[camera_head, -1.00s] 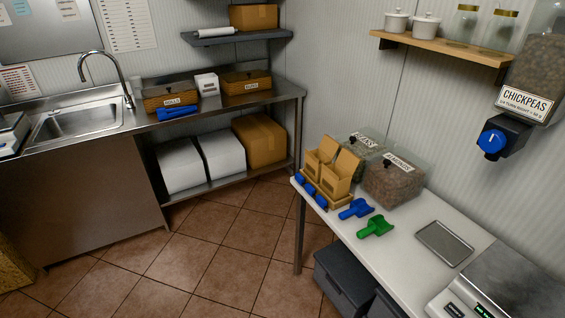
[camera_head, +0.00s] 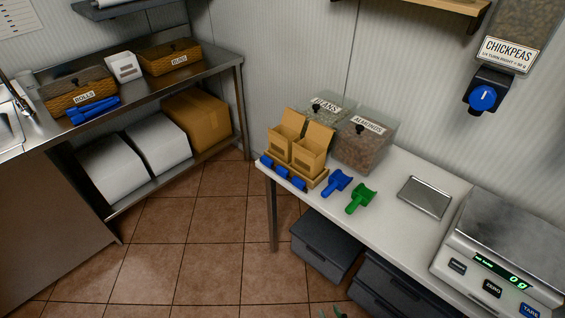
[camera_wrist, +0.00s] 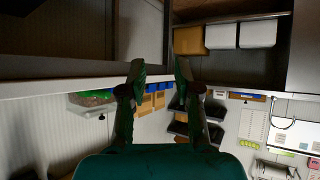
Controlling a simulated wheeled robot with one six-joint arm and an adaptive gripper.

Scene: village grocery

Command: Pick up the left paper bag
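Two open brown paper bags stand side by side in a low tan holder (camera_head: 322,178) at the far left end of the white counter. The left paper bag (camera_head: 279,147) is slightly behind the right paper bag (camera_head: 307,161), which partly covers its right side. Both are upright with their back flaps raised. Small tan shapes that look like the bags show between my fingers in the upside-down wrist view. My gripper (camera_wrist: 159,72) is open and empty, well apart from the bags. Only green bits, likely its fingertips, show at the bottom edge of the head view.
Blue clips or scoops (camera_head: 282,172) line the holder's front. A blue scoop (camera_head: 337,183), a green scoop (camera_head: 360,198), a metal tray (camera_head: 425,197) and a scale (camera_head: 500,262) sit to the right. Clear bins of beans (camera_head: 331,106) and almonds (camera_head: 364,148) stand behind. Dark drawers (camera_head: 327,246) are below.

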